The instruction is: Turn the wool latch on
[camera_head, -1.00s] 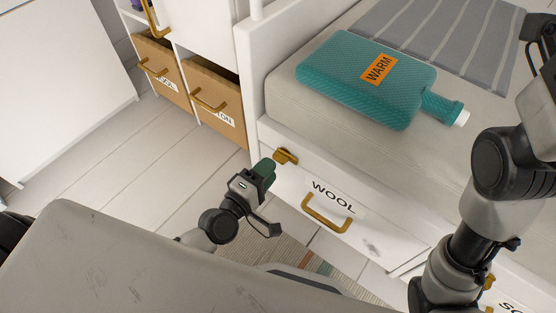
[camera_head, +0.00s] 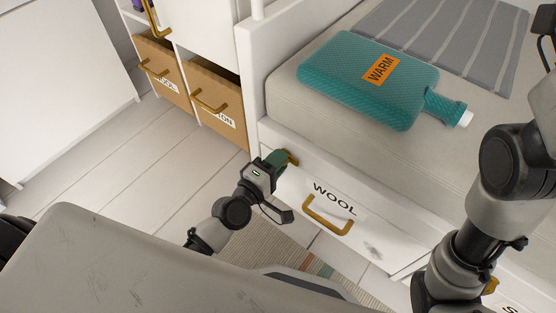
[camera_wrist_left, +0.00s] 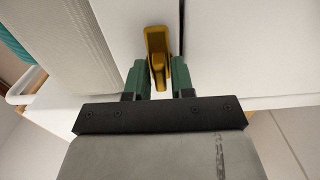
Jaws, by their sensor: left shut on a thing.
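The wool latch is a small brass piece (camera_head: 292,157) at the upper left corner of the white drawer front labelled WOOL (camera_head: 352,226). In the left wrist view the latch (camera_wrist_left: 155,42) stands between the green fingers. My left gripper (camera_head: 279,158) is at the latch in the head view and hides part of it. In the left wrist view my left gripper (camera_wrist_left: 158,76) is shut on the latch's lower part. My right arm stands at the right of the head view; its gripper is not clearly seen.
A brass handle (camera_head: 329,214) sits on the drawer front below the latch. A teal bottle labelled WARM (camera_head: 340,75) lies on the bed above. Brown boxes (camera_head: 222,112) stand in a shelf to the left. Floor between is open.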

